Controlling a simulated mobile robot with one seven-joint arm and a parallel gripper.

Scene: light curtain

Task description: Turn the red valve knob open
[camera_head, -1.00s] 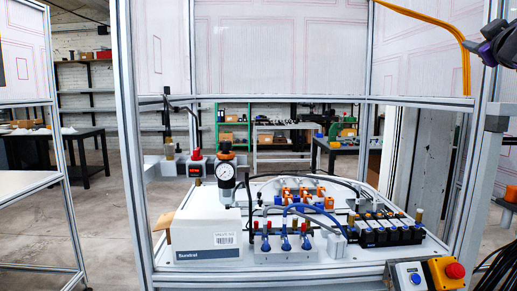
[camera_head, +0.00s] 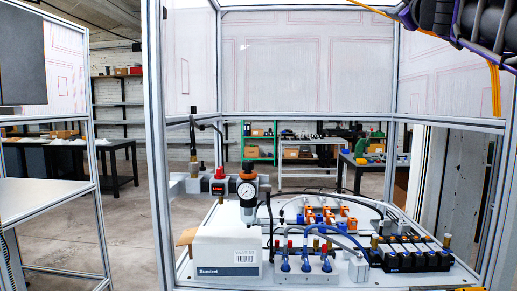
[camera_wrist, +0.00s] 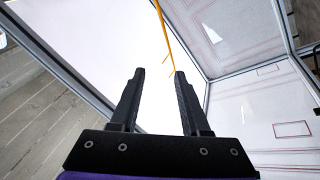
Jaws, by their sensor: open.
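The red valve knob (camera_head: 219,173) sits on top of a small valve body with a red and black front, left of the round pressure gauge (camera_head: 247,191) on the bench panel. It is small in the head view, and I cannot tell its turn angle. My gripper (camera_wrist: 159,72) shows in the wrist view with its two black fingers apart and nothing between them. It points at a pale panel and an orange cable, and the knob is not in that view. In the head view only my dark arm shows at the top right, high above and well right of the knob.
Aluminium frame posts (camera_head: 157,150) and a crossbar (camera_head: 300,120) surround the bench. A white box (camera_head: 226,250) stands in front of the valve. Blue-levered valves (camera_head: 305,262) and hoses are to the right. An orange cable (camera_head: 495,90) hangs at the right.

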